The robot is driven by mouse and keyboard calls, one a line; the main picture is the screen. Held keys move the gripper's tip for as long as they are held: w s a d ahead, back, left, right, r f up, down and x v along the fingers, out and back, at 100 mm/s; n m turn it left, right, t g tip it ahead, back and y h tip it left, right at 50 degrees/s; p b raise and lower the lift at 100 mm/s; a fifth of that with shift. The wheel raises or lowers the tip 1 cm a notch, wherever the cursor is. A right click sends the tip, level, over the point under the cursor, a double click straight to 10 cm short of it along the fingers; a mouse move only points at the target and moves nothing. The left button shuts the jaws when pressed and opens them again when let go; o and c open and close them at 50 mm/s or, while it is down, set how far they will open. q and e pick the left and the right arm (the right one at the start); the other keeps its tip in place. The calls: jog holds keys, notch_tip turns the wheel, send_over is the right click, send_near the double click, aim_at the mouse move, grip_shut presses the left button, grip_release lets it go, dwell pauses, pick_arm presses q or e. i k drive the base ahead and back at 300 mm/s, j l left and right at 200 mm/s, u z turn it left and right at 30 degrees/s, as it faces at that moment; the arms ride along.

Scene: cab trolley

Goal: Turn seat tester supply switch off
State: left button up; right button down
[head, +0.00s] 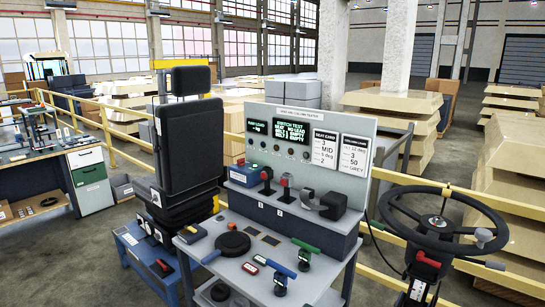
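The tester panel (310,118) stands upright at the back of a grey trolley (216,264). Its small left display (258,128) and its wider right display (291,134) are both lit with green and white text. Small round buttons or knobs sit below them. On the blue-grey shelf in front are a blue box (243,177) with a red part on top, two red-topped levers (285,187) and a dark grey rounded part (331,204). I cannot tell which control is the supply switch or its position. Neither gripper is in view.
A black seat (190,122) stands on a blue base left of the trolley. A steering wheel (444,220) on a column stands at the right. Yellow rails (388,176) run behind.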

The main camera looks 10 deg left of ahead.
aim_at(240, 162)
jog(key=i+j+z, duration=0.25)
jog(key=j, duration=0.15)
jog(key=j+z, duration=0.5)
jog(key=j, duration=0.3)
jog(key=i+j, duration=0.1)
jog(key=j, duration=0.65)
jog(key=i+j+z, duration=0.1)
jog(key=j, duration=0.6)
jog(key=i+j+z, duration=0.1)
jog(key=j, duration=0.65)
